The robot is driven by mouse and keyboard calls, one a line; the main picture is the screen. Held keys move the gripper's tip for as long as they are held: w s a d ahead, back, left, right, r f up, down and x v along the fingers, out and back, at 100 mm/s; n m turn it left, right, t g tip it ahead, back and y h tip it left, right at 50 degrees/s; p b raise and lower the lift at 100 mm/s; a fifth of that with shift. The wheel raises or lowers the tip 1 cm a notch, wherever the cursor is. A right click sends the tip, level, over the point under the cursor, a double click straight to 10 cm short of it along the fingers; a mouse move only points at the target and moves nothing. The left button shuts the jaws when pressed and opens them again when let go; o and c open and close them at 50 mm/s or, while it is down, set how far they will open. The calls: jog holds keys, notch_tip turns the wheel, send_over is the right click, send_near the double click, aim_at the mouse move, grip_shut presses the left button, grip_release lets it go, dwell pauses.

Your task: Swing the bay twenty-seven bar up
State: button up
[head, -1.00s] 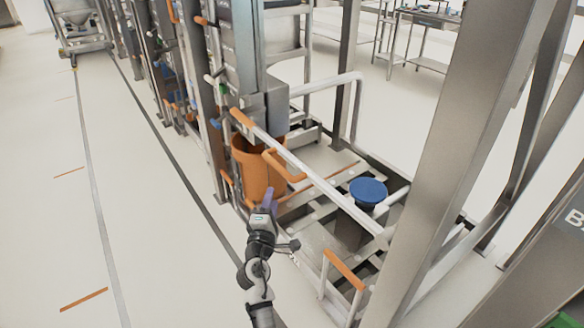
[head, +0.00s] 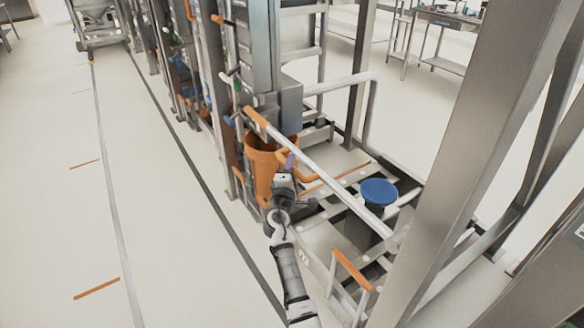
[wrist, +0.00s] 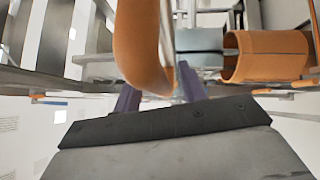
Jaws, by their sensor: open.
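A pale metal bar (head: 335,180) with an orange end grip slopes across the front of the nearest bay in the head view. A bent orange handle (head: 300,174) hangs off it. I cannot read a bay number. My gripper (head: 288,163) is at the left part of this handle. In the wrist view, the orange handle (wrist: 140,45) is large and close, in front of the purple fingers of my gripper (wrist: 158,92). The fingers are open, one on each side of the handle's lower end as seen there. I cannot tell whether they touch it.
An orange bin (head: 262,165) stands behind my gripper; it also shows in the wrist view (wrist: 265,55). A round blue-topped post (head: 378,192) is right of my arm. A low rail with an orange grip (head: 352,268) stands in front. The floor at left (head: 160,230) is clear.

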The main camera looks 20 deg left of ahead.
grip_shut()
dwell(0.3)
jog(key=shift+r, duration=0.1)
jog(key=shift+r+b, duration=0.3)
jog(key=s+d+r+m+t+h+b, duration=0.2)
jog(key=d+r+m+b, duration=0.15)
jog(key=r, duration=0.45)
jog(key=s+d+r+m+t+h+b, duration=0.2)
jog(key=r+m+b, duration=0.15)
jog(key=r, duration=0.45)
jog(key=s+d+r+m+t+h+b, duration=0.2)
jog(key=d+r+m+b, duration=0.15)
jog(key=r, duration=0.55)
jog(key=s+d+r+m+g+h+b, duration=0.5)
jog(key=s+d+r+m+h+b, duration=0.2)
jog(key=s+d+r+m+h, duration=0.4)
jog(key=s+d+m+h, duration=0.3)
jog(key=d+m+h, duration=0.1)
jog(key=d+m, duration=0.2)
jog(key=shift+s+r+b, duration=0.15)
jog(key=shift+b, duration=0.2)
